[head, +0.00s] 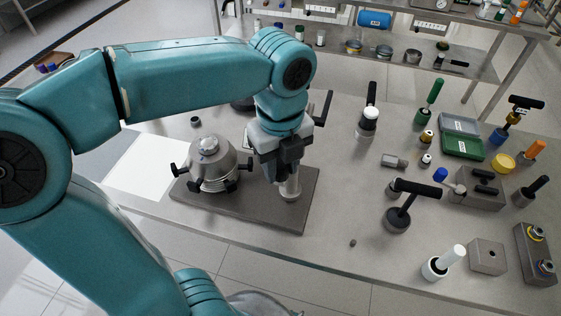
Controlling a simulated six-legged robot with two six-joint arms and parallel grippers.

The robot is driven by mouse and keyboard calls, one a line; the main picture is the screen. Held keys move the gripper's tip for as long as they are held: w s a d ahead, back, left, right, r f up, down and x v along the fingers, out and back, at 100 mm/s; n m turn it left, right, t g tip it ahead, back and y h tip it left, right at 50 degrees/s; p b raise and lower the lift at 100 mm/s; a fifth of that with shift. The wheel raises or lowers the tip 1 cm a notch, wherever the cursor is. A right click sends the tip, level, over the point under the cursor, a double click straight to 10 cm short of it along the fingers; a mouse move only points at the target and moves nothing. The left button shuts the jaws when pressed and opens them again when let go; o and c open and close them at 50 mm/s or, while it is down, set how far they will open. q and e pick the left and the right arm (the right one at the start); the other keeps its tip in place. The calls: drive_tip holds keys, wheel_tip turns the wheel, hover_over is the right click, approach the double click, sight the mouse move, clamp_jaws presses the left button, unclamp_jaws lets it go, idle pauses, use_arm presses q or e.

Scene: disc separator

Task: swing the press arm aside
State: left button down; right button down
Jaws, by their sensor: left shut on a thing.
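A metal disc separator with a domed bowl (210,168) and black clamp knobs stands on a dark base plate (255,208). To its right, a pale upright cylinder (291,189) rises from the same plate. My left gripper (287,167) points down just above this cylinder. It is shut on a part that looks to belong to the press arm, which its fingers and body mostly hide. A slanted black bar (322,108) shows behind the gripper; I cannot tell whether it joins the press arm. My right gripper is not in view.
Black-handled tools (402,203), a green case (461,145), a metal block (487,256) and a white-handled tool (440,263) crowd the bench's right side. A shelf (390,60) with small parts stands behind. The bench front (300,255) is mostly clear.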

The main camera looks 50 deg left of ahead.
use_arm(q)
drive_tip(key=c, duration=0.7)
unclamp_jaws()
drive_tip(key=shift+s, duration=0.1)
drive_tip(key=shift+c, duration=0.2)
drive_tip(key=shift+r, duration=0.1)
wheel_tip(320, 180, up, 16)
drive_tip(key=p, duration=0.2)
drive_tip(key=shift+r, duration=0.15)
